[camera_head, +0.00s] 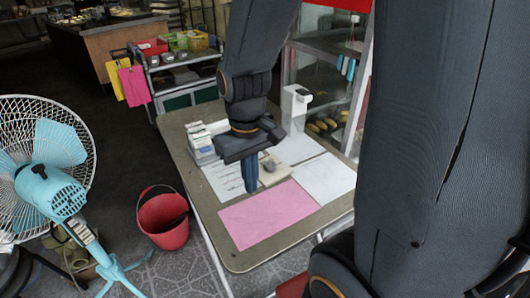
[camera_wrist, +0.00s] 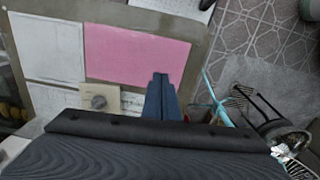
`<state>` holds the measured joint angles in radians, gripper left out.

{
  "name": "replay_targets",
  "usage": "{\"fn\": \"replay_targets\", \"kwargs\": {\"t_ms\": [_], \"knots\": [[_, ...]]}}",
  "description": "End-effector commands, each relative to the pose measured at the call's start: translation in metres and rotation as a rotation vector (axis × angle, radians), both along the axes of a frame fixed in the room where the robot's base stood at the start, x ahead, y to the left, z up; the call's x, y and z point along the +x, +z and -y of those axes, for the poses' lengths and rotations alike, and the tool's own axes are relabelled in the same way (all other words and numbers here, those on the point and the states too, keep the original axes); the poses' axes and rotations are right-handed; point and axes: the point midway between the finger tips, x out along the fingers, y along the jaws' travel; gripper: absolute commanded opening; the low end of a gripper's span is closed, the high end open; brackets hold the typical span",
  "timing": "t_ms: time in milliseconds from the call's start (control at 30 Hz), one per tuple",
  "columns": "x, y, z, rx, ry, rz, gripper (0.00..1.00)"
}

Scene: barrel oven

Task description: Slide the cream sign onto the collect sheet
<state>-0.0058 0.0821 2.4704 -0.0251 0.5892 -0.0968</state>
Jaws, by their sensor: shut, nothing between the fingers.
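A small cream block with a round knob-like part on top, which looks like the cream sign (camera_head: 272,170), lies on the table just behind the pink sheet (camera_head: 266,214). In the wrist view the cream sign (camera_wrist: 101,97) sits at the lower edge of the pink sheet (camera_wrist: 138,57), partly hidden by my gripper's body. No label can be read on any sheet, so I cannot tell for sure which is the collect sheet. My gripper (camera_head: 251,188) points down, shut and empty, close to the left of the sign. In the wrist view my fingertips (camera_wrist: 160,80) are right of the sign, apart from it.
White sheets (camera_head: 325,178) lie right of and behind the pink one; a lined sheet (camera_head: 222,184) lies left. A white box stack (camera_head: 200,142) and a white dispenser (camera_head: 296,108) stand at the back. A red bucket (camera_head: 163,218) and a fan (camera_head: 50,190) stand left of the table.

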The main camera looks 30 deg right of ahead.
Motion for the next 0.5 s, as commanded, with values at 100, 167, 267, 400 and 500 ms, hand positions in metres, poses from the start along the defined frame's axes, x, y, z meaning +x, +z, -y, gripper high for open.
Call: {"fn": "replay_targets", "kwargs": {"t_ms": [100,167,267,400,500], "knots": [[0.045,0.006,0.008,-0.027,0.166,-0.031,0.0],[0.071,0.006,0.014,-0.041,0.268,-0.052,0.0],[0.113,0.004,0.025,-0.066,0.437,-0.091,0.0],[0.161,-0.004,0.038,-0.095,0.65,-0.144,0.0],[0.186,-0.011,0.044,-0.109,0.768,-0.177,0.0]]}}
